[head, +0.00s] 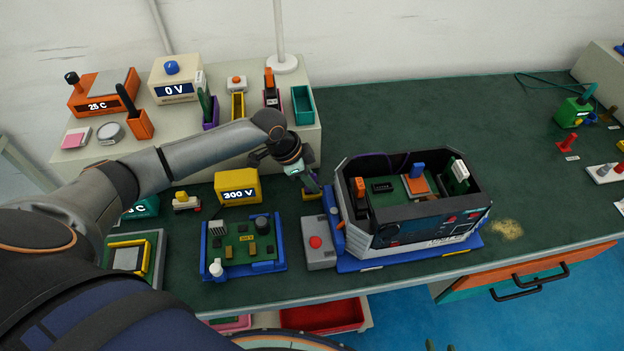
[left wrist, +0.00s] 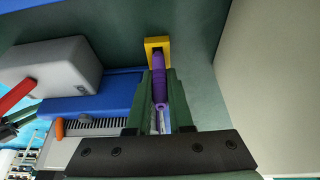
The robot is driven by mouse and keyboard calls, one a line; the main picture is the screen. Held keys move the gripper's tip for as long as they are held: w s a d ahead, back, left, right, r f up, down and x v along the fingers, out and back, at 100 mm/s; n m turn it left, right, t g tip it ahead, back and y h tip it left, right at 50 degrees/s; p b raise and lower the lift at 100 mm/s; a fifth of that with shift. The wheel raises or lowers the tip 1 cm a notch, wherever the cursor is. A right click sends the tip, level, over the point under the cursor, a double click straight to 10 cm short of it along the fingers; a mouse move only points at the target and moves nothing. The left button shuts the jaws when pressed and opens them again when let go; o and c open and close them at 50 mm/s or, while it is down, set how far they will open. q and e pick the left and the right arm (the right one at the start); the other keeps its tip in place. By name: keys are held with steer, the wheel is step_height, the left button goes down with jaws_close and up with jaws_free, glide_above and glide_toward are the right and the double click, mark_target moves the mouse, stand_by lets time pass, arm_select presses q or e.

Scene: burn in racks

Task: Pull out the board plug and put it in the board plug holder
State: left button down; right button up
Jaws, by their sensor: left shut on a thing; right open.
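My left gripper (head: 311,184) is beside the left side of an open dark unit (head: 415,225), low over the bench. In the left wrist view, the left gripper (left wrist: 159,98) is shut on a purple-handled piece (left wrist: 159,82). The piece's far end meets a yellow square bracket (left wrist: 157,44); I cannot tell whether it sits inside it. A thin light shaft shows at its near end. I cannot tell whether this piece is the board plug. Inside the unit are an orange upright piece (head: 360,188), a blue-handled piece (head: 418,170) and a white upright piece (head: 459,172). My right gripper is not in view.
A grey box with a red button (head: 316,242) stands left of the unit. A circuit board in a blue frame (head: 241,246) and a yellow 300 V box (head: 238,188) are further left. A raised shelf holds a purple holder (head: 210,113) and a yellow holder (head: 238,107). Behind the unit the bench is clear.

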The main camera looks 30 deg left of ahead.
arm_select(q)
steer(key=shift+f, duration=0.6)
steer(key=c, duration=0.7)
jaws_free()
steer(key=shift+c, duration=0.2)
steer(key=v, duration=1.2)
steer(key=shift+r, duration=0.3)
